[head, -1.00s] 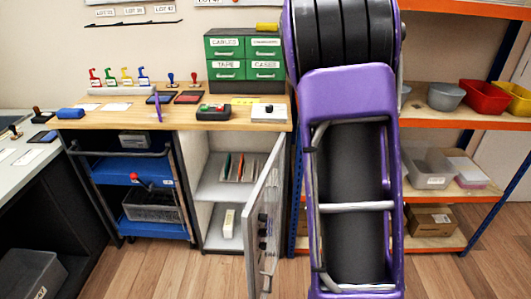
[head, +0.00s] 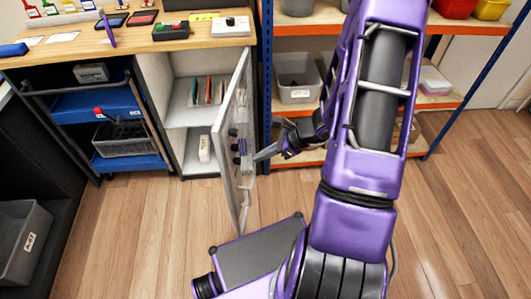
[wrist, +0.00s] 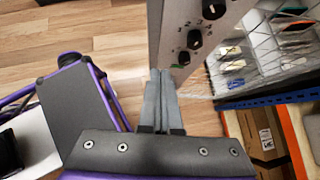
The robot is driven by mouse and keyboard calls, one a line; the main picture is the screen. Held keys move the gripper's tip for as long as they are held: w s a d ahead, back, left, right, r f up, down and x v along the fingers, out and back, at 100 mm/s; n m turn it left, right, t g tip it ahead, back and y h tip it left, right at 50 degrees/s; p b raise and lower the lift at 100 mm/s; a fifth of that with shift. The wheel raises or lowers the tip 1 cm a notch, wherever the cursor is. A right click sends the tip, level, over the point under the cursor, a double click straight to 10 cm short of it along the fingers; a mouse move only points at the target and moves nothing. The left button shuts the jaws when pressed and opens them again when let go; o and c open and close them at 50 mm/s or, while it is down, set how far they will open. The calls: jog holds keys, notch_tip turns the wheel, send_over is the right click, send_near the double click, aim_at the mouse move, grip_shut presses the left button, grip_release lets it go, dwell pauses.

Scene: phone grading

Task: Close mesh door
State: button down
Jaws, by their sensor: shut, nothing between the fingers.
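The mesh door (head: 226,165) of the grey cabinet stands open, swung out toward me from the cabinet's right side. Black knobs show on it in the head view. In the wrist view a pale panel with black knobs (wrist: 186,48) stands just beyond the fingertips, beside wire mesh. My gripper (head: 260,156) is shut and empty, at the door's right side about mid-height. In the wrist view its fingers (wrist: 160,74) lie together close to the panel's lower edge. I cannot tell whether they touch it. The cabinet's inside (head: 190,135) shows an upper shelf with upright packets and a white item below.
A blue-and-orange shelf rack (head: 300,120) with bins stands right of the door, close to my gripper. Wooden floor (head: 130,235) is clear before the cabinet. A cardboard box (wrist: 262,134) sits low on the rack.

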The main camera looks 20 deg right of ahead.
aim_at(228, 164)
jog(key=shift+w+a+f+b, duration=0.15)
jog(key=shift+w+a+f, duration=0.55)
jog(key=shift+a, duration=0.4)
jog(key=shift+w+a+f+b, duration=0.1)
jog(key=shift+w+a+f, duration=0.55)
jog(key=shift+a, duration=0.45)
jog(key=shift+w+a+f+b, duration=0.15)
jog(key=shift+w+a+f, duration=0.55)
jog(key=shift+a, duration=0.4)
jog(key=shift+w+a+r, duration=0.1)
jog(key=shift+w, duration=0.05)
